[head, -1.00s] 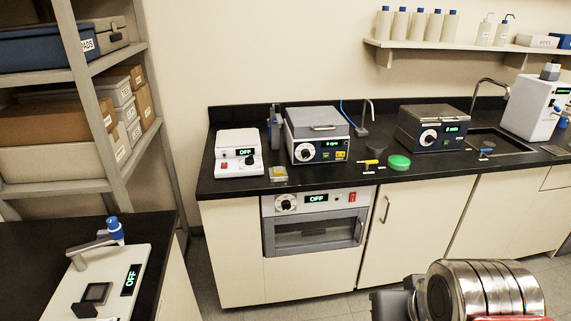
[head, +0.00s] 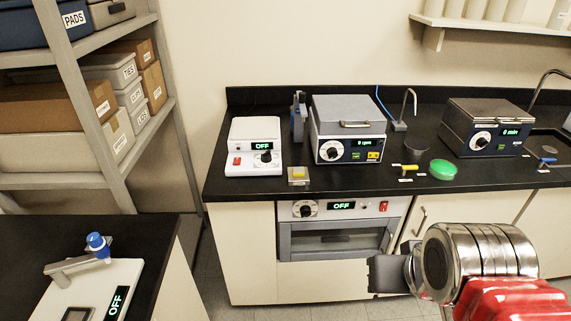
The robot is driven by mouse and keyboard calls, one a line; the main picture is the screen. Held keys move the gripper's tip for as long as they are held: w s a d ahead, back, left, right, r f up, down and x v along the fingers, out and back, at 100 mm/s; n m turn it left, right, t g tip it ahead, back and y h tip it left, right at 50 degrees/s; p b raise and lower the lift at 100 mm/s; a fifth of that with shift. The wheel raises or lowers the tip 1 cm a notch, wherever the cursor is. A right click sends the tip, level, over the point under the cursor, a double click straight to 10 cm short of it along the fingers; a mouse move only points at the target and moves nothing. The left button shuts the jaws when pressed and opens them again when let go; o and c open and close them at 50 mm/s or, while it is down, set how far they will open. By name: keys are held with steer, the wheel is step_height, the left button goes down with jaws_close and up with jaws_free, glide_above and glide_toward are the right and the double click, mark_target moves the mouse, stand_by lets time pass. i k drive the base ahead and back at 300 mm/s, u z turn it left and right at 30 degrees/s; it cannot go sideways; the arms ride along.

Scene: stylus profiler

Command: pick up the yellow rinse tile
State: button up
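My gripper (head: 376,274) is a dark block at the end of my metal and red arm at the lower right. It is in front of the cabinets, lower and to the right of the yellow block in the picture, and apart from it. Its fingers cannot be made out.
The white device (head: 254,147) stands left of the holder, and the lidded box (head: 347,130) stands behind right. A yellow-handled tool (head: 410,168), a dark cup (head: 416,143) and a green dish (head: 443,169) are further right. A shelf rack (head: 75,91) and a second counter (head: 160,235) are at left.

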mark_target(297, 171)
steer(key=u, duration=0.35)
steer(key=i, duration=0.6)
steer(key=u, duration=0.65)
steer(key=i, duration=0.5)
steer(key=u, duration=0.35)
